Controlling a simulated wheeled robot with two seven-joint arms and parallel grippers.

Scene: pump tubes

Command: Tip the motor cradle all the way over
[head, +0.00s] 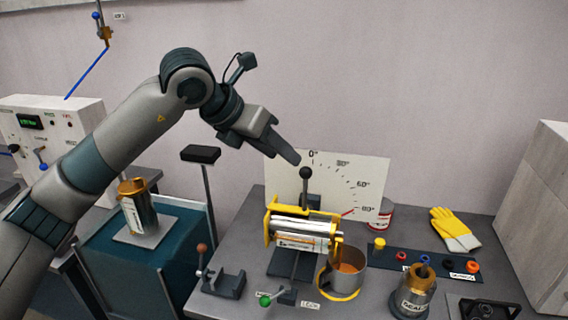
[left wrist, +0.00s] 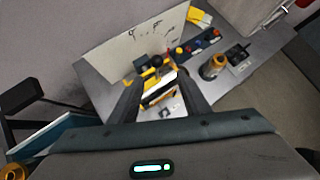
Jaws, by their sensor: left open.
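The motor cradle (head: 272,228) is a yellow frame around a silver motor cylinder (head: 305,226) with a label, on a dark stand on the grey bench. A white angle board (head: 372,178) behind carries marks from 0° to 80°; a small red mark shows near 80°. My left gripper (head: 285,148) is open and empty, above and slightly left of the knob, apart from it. In the left wrist view, the cradle (left wrist: 156,97) shows between the open fingers (left wrist: 160,92). My right gripper is out of view.
A metal pot (head: 345,284) with orange contents stands right of the cradle. A green-knobbed lever (head: 265,301) and a red-knobbed lever fixture (head: 225,283) are in front and left. A brass-topped sealer can (head: 412,292), yellow gloves (head: 455,229) and a dark rack (head: 405,260) lie right.

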